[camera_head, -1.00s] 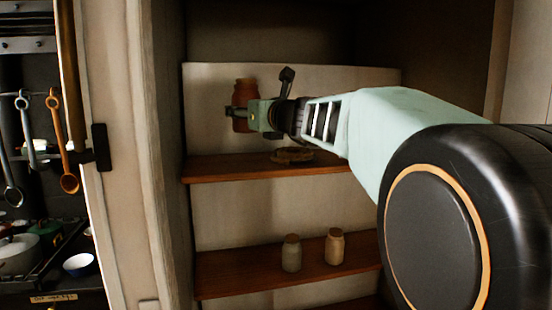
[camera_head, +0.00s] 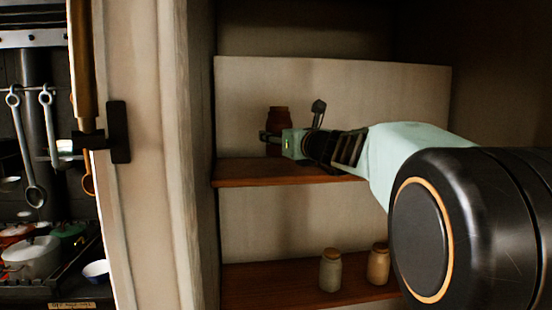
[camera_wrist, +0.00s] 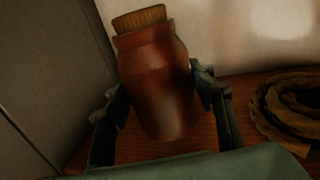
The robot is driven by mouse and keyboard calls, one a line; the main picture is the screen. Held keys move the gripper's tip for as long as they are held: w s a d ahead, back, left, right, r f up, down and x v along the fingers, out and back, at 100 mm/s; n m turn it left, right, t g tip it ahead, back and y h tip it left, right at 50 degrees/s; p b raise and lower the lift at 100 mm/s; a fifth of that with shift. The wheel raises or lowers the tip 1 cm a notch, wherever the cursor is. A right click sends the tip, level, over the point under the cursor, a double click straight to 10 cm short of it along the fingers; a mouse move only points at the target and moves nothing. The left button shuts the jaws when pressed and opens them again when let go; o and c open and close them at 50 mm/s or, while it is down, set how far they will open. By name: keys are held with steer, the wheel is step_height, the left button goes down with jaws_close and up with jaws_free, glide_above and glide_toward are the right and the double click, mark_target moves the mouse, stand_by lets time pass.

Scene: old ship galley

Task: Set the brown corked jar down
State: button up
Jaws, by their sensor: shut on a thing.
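The brown corked jar (camera_wrist: 160,88) is between the two fingers of my gripper (camera_wrist: 157,84) in the wrist view, its cork at the top. It looks tilted in that view. In the head view the jar (camera_head: 278,116) looks upright, just above or on the upper wooden shelf (camera_head: 250,178) near its left end. My gripper (camera_head: 272,138) is shut on it and covers part of its lower body. I cannot tell whether its base touches the shelf.
A coiled rope (camera_wrist: 290,108) lies on the shelf right of the jar. The cupboard side wall (camera_wrist: 40,75) is close on the left. Two small corked jars, one grey (camera_head: 330,272) and one tan (camera_head: 378,265), stand on the lower shelf (camera_head: 270,285).

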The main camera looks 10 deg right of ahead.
mark_target(279, 151)
steer(key=shift+w+f+b, duration=0.25)
steer(key=shift+f+b, duration=0.55)
steer(key=shift+f, duration=0.15)
steer(key=shift+w+f+b, duration=0.25)
steer(key=shift+f+b, duration=0.5)
steer(key=shift+f, duration=0.15)
steer(key=shift+s, duration=0.2)
steer(key=shift+f, duration=0.15)
steer(key=o, duration=1.7)
steer(key=shift+f, duration=0.15)
steer(key=shift+r, duration=0.2)
steer(key=shift+f, duration=0.1)
